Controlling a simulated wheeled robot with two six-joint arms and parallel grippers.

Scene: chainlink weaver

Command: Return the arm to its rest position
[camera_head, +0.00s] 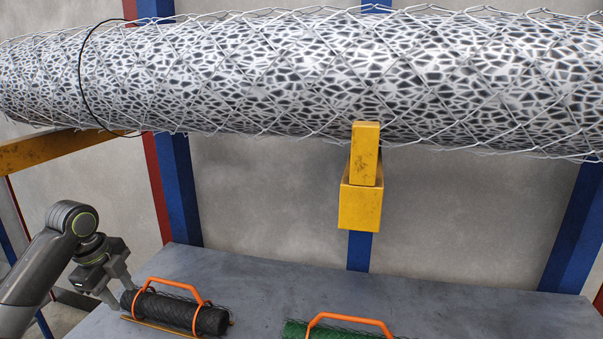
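My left arm comes in from the left edge. My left gripper (121,297) points down at the left end of a black mesh roll (176,313). Its two fingers look spread apart, with nothing clearly held between them. I cannot tell whether a finger touches the roll. The black roll has an orange handle (177,284) and lies on the grey table (262,285). My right gripper is not in view.
A large mesh-wrapped roll (300,75) spans the top, with a black ring (81,75) around its left part. A yellow support (361,205) stands beneath it. A green roll (295,330) with an orange handle (350,317) is at the bottom edge. The table's right side is clear.

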